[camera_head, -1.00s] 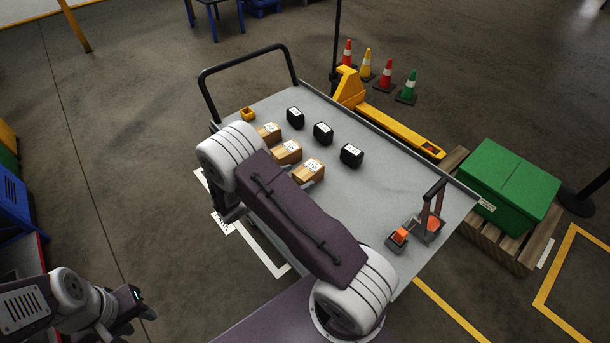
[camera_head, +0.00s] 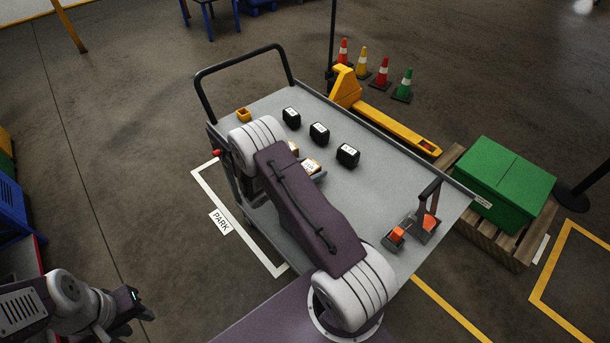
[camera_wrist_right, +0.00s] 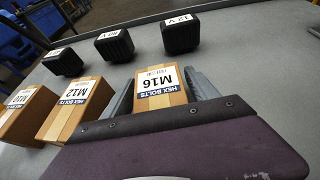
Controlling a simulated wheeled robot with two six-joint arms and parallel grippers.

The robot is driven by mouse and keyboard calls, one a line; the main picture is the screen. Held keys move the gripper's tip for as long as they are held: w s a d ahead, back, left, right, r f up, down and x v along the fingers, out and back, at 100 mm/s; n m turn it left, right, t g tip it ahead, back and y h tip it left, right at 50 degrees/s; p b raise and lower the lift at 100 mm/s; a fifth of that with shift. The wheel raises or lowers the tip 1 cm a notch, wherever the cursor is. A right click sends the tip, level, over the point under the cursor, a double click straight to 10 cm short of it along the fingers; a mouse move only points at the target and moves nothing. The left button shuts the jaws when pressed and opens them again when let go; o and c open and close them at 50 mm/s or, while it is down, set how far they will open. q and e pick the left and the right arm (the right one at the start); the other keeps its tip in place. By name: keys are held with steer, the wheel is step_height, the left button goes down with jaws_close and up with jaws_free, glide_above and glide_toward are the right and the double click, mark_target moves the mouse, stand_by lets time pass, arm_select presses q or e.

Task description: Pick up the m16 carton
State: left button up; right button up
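The M16 carton (camera_wrist_right: 161,88), a brown box with a white and blue "HEX BOLTS M16" label, stands on the grey cart top in the right wrist view. It also shows, partly covered by my right arm, in the head view (camera_head: 312,165). My right gripper (camera_wrist_right: 164,82) is open, with one grey finger on each side of the M16 carton; a narrow gap shows at the right finger. Contact at the left finger is unclear. My left gripper (camera_head: 136,308) is at the lower left of the head view, away from the cart; its opening is unclear.
The M12 carton (camera_wrist_right: 76,107) stands close left of the M16 carton, with the M10 carton (camera_wrist_right: 27,112) beyond. The cart's right part (camera_head: 400,180) has clear room.

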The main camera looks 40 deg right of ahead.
jaws_close()
steer(key=shift+r, duration=0.5)
step_height(320, 180, up, 3)
steer(key=shift+w+f, duration=0.1)
steer(key=s+d+r, duration=0.3)
steer(key=s+r, duration=0.4)
steer(key=s, duration=0.4)
steer(key=shift+s+d, duration=0.15)
steer(key=shift+s, duration=0.05)
